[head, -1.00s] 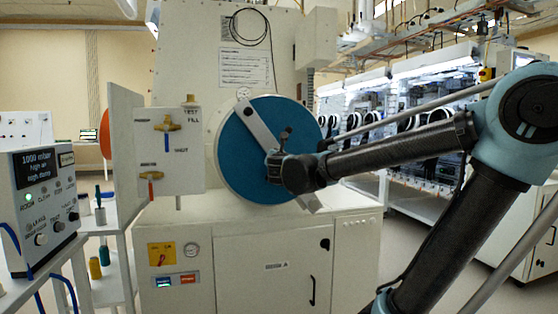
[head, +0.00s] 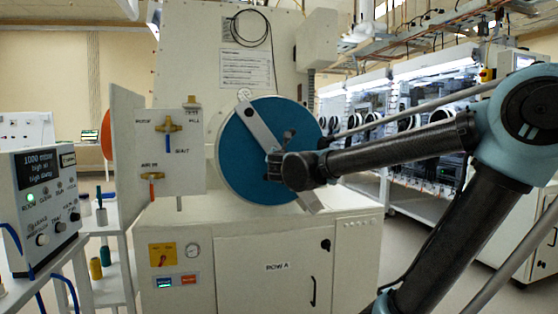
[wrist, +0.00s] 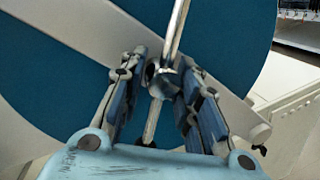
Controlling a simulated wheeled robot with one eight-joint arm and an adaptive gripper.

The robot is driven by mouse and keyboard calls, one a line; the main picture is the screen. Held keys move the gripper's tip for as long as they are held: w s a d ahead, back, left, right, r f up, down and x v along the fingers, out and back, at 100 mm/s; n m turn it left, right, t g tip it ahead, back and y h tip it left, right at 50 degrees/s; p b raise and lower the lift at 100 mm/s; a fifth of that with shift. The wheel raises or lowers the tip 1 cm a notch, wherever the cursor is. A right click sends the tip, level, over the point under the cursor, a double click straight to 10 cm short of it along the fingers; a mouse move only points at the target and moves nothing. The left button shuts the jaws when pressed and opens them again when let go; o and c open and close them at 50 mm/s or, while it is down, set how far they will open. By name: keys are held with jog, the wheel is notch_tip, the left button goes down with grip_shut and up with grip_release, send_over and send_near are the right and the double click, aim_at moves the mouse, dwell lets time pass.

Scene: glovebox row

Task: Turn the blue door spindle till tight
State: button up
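The round blue door (head: 245,165) is upright on the pale cabinet front, with a grey bar running diagonally across it. The door's spindle is at the middle; its hub (wrist: 163,82) and metal cross-handle (wrist: 176,30) show in the wrist view. The handle stands near upright there, tilted a little right at its top. My gripper (wrist: 161,72) has one finger on each side of the hub and appears closed on it. In the head view my gripper (head: 280,160) is in front of the door's centre and hides part of the spindle.
A valve panel (head: 185,170) stands left of the door. A control box (head: 40,200) with a lit display is at far left. A ledge (head: 340,215) juts out below the door. Lit gloveboxes (head: 430,110) line the right. My arm comes in from the right.

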jog(key=s+d, duration=0.1)
jog(key=s, duration=1)
jog(key=shift+s, duration=0.4)
dwell(0.7)
